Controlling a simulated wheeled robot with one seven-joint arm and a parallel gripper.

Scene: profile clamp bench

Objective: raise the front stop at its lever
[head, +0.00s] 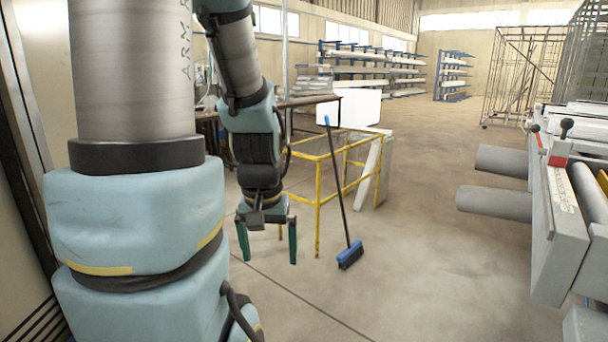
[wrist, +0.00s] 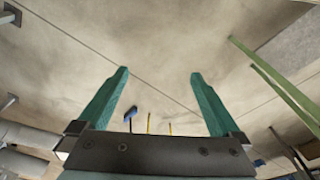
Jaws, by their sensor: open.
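The clamp bench (head: 560,225) stands at the right edge of the head view, partly cut off. I cannot tell for sure which belongs to the front stop. My gripper (head: 268,243) hangs pointing down, open and empty, well to the left of the bench and apart from it. Its two green fingers (wrist: 159,73) are spread with only floor between them in the wrist view.
Two grey cylinders (head: 490,199) jut left from the bench. A yellow rail frame (head: 318,205) stands behind my gripper, with a blue broom (head: 350,255) leaning there. Open concrete floor (head: 430,270) lies between my gripper and the bench. Racks (head: 370,70) stand far back.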

